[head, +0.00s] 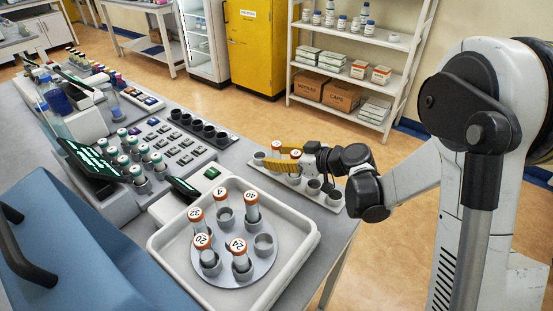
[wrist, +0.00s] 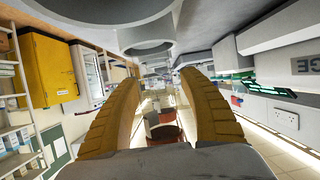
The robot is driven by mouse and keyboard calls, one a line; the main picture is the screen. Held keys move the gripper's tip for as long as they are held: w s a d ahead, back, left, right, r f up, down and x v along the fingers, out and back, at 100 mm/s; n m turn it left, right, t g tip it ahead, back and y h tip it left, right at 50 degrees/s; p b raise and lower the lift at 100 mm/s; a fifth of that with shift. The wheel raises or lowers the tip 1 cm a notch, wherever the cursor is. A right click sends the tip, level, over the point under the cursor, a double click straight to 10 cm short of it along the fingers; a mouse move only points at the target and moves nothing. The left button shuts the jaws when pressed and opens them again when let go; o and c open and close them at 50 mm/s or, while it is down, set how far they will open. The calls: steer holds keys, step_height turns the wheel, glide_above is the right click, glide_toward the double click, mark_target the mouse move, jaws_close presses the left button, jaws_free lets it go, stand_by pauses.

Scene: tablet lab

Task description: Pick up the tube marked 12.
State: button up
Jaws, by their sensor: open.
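My gripper (head: 277,155) is open, with its yellow fingers level at the narrow grey rack (head: 333,201) on the far part of the bench. Two orange-capped tubes stand in this rack: the left tube (head: 277,147) and the right tube (head: 296,154). The fingers are around or close beside them and partly hide them. I cannot read either number, so I cannot tell which is 12. In the wrist view, the two fingers (wrist: 160,95) stand apart, with a reddish-brown banded object (wrist: 165,131) visible in the gap. No grip on it shows.
A white tray (head: 165,248) nearer on the bench holds a round rack with several orange-capped tubes, including ones marked 32, 20, 24 and 40. Dark empty cups (head: 209,131) stand left of the grey rack.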

jaws_close()
